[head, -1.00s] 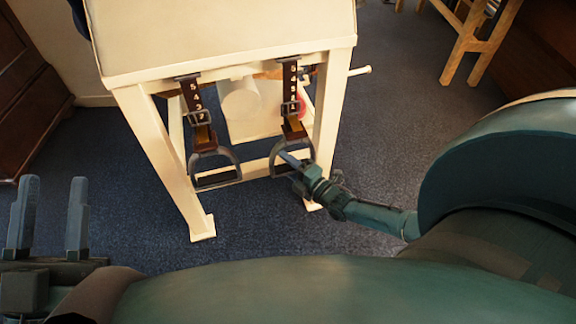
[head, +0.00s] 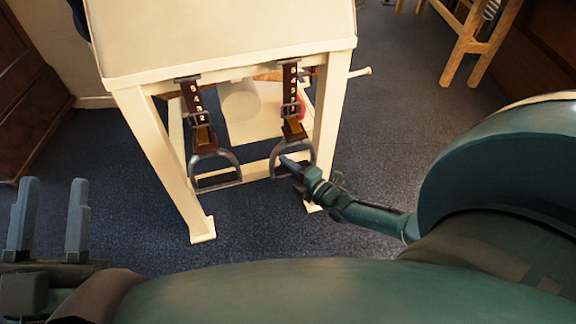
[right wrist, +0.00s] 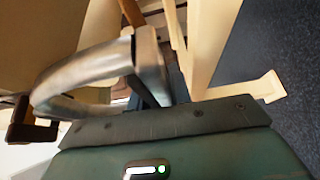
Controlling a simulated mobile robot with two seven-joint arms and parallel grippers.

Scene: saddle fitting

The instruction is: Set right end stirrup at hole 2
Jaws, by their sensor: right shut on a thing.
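The right stirrup (head: 273,163) is a grey metal iron hanging under the right numbered dark strap (head: 290,82), below its buckle (head: 291,110). The strap digits are too small to read surely, and I cannot tell which hole the buckle is at. My right gripper (head: 291,165) is shut on the right stirrup's side, low down. In the right wrist view the stirrup's metal bow (right wrist: 85,68) runs into the jaws. The left stirrup (head: 216,183) hangs freely from its own numbered strap (head: 193,95). My left gripper (head: 49,205) is open and empty, at the far left.
A cream stand (head: 155,150) with splayed legs carries both straps under its top. A peg (head: 360,71) sticks out at its right. A wooden stool (head: 466,50) stands at the back right. Blue carpet around the stand is clear.

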